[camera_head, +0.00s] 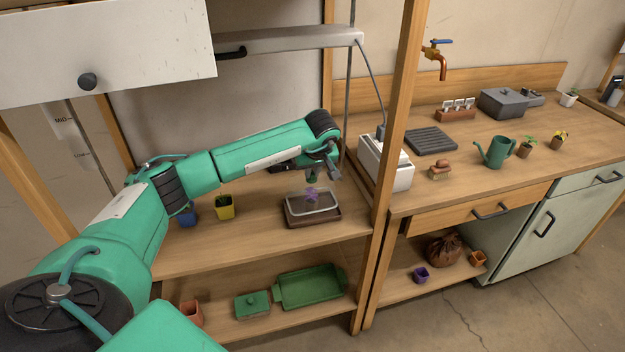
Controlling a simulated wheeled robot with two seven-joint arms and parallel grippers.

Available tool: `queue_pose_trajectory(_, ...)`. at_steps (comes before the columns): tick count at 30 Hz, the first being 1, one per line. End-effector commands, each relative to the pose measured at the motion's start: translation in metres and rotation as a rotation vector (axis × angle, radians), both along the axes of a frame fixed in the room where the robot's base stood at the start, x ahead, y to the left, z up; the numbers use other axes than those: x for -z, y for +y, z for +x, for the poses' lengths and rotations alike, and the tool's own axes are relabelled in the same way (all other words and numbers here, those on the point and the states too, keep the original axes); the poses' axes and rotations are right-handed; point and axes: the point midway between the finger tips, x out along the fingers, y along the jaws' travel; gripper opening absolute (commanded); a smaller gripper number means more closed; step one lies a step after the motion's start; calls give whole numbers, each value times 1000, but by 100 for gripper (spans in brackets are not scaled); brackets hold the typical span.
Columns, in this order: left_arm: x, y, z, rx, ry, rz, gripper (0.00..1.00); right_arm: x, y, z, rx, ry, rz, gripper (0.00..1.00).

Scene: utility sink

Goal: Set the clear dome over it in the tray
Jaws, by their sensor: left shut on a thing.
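A brown tray (315,221) sits on the upper wooden shelf. A clear dome (298,204) is at the tray, its pale rim showing just above or on the tray; I cannot tell if it touches. A small purple plant (312,193) shows through the dome. My left gripper (315,178) is directly above, pointing down, shut on the dome at its top. The fingertips and the grip are small and partly hidden. My right gripper is not in view.
A yellow pot (224,208) and a blue pot (187,217) stand left on the same shelf. A wooden post (390,130) and a white container (388,170) are close on the right. Green trays (310,288) are on the lower shelf. A grey lamp bar (290,40) hangs above.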

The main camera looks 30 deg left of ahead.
Motion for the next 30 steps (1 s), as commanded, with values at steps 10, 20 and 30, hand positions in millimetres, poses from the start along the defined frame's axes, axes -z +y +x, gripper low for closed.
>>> queue_pose_trajectory(10,38,0,0,0,0,-1,0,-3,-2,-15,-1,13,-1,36)
queue_pose_trajectory(20,41,0,0,1,1,-1,22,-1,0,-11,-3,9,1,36)
queue_pose_trajectory(30,40,0,0,1,1,-1,36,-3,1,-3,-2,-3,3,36)
